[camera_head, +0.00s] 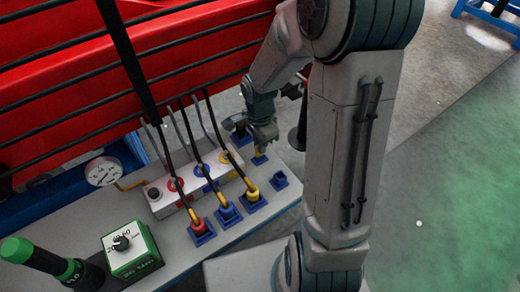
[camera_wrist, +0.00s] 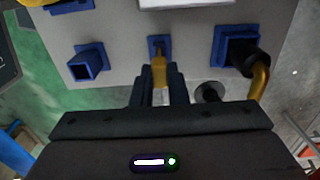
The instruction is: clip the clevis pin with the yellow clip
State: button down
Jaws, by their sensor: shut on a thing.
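The yellow clip (camera_wrist: 159,71) is upright between the two fingers of my gripper (camera_wrist: 161,88) in the wrist view. Its far end is at a small blue holder (camera_wrist: 156,42); I cannot tell whether it is still seated in it. In the head view my gripper (camera_head: 262,146) reaches down over the same small blue holder (camera_head: 260,160), with a bit of yellow under the fingers. A black piece with a bent yellow part (camera_wrist: 260,75) sits at a larger blue holder (camera_wrist: 234,44). I cannot tell whether this is the clevis pin.
An empty-looking blue socket (camera_head: 280,180) is nearby, also in the wrist view (camera_wrist: 88,62). Red, blue and yellow plugs with black cables stand in blue sockets (camera_head: 228,212). A gauge (camera_head: 103,171), a green box (camera_head: 130,249) and a green-black handle (camera_head: 42,258) are left.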

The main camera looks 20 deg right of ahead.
jog(key=shift+r+p, duration=1.4)
jog(key=shift+r, duration=0.8)
